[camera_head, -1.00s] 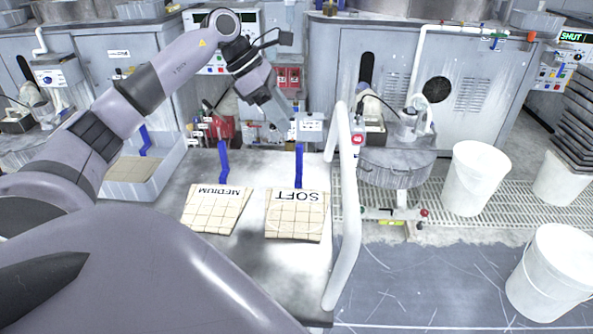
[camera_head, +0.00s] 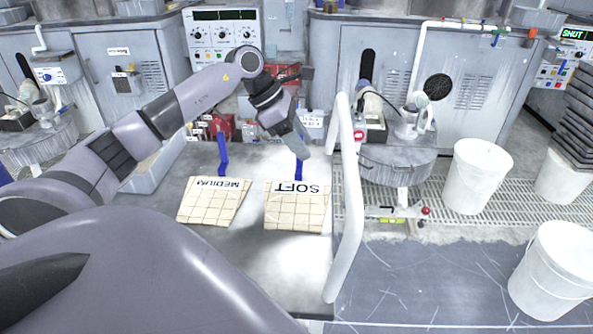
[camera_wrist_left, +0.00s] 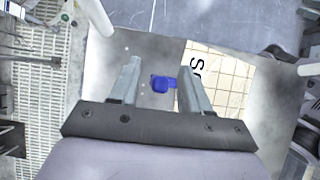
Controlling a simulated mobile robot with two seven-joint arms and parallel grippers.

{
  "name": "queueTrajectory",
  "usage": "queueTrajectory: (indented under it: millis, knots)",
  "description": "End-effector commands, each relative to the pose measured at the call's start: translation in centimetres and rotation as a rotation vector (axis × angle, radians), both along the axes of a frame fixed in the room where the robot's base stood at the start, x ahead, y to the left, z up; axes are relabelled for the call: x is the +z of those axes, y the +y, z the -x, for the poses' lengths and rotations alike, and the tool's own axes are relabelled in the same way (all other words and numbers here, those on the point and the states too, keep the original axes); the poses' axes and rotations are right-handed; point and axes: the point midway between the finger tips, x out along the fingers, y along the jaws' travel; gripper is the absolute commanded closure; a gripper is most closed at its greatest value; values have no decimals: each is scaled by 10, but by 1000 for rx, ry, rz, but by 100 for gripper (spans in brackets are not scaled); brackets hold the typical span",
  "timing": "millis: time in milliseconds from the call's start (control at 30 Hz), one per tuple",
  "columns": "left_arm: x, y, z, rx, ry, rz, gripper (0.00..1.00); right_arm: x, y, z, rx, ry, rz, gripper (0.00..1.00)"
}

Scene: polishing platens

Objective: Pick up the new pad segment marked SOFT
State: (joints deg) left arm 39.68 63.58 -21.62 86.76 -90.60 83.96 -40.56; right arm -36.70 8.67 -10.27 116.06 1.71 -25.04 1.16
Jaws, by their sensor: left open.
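The pad segment marked SOFT (camera_head: 295,210) is a cream gridded piece lying flat on the grey table, with a blue upright tab (camera_head: 299,170) at its far edge. The pad marked MEDIUM (camera_head: 212,204) lies to its left, with its own blue tab (camera_head: 223,155). My left gripper (camera_head: 302,150) is above the SOFT pad's blue tab and hides the tab's top. In the left wrist view, my left gripper (camera_wrist_left: 157,80) is open, and the blue tab (camera_wrist_left: 162,84) shows between its fingers. Part of the SOFT pad (camera_wrist_left: 220,80) shows beside the right finger. My right gripper is not in view.
A white rail (camera_head: 347,210) runs along the table's right side. A grey bin (camera_head: 155,170) stands left on the table. Red items (camera_head: 222,127) stand at the back. White buckets (camera_head: 477,176) stand on the floor at right.

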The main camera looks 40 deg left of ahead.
Motion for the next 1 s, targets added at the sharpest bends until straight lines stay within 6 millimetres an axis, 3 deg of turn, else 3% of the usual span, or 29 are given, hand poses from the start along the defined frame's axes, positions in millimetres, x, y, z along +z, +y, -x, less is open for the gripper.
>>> queueTrajectory:
  millis: [67, 100, 233, 667, 867, 1000]
  knots:
    - [0, 0, 0, 0, 0, 0, 53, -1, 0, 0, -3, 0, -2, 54]
    - [0, 0, 0, 0, 0, 0, 60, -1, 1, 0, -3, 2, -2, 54]
    - [0, 1, 0, 0, 0, 0, 100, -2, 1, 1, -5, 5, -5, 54]
    - [5, 1, 0, 0, -2, -1, 100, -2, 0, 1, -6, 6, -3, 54]
    - [25, 1, -1, 0, -5, -1, 100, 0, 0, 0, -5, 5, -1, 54]
    - [51, 1, -1, 0, -6, -1, 100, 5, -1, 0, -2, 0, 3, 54]
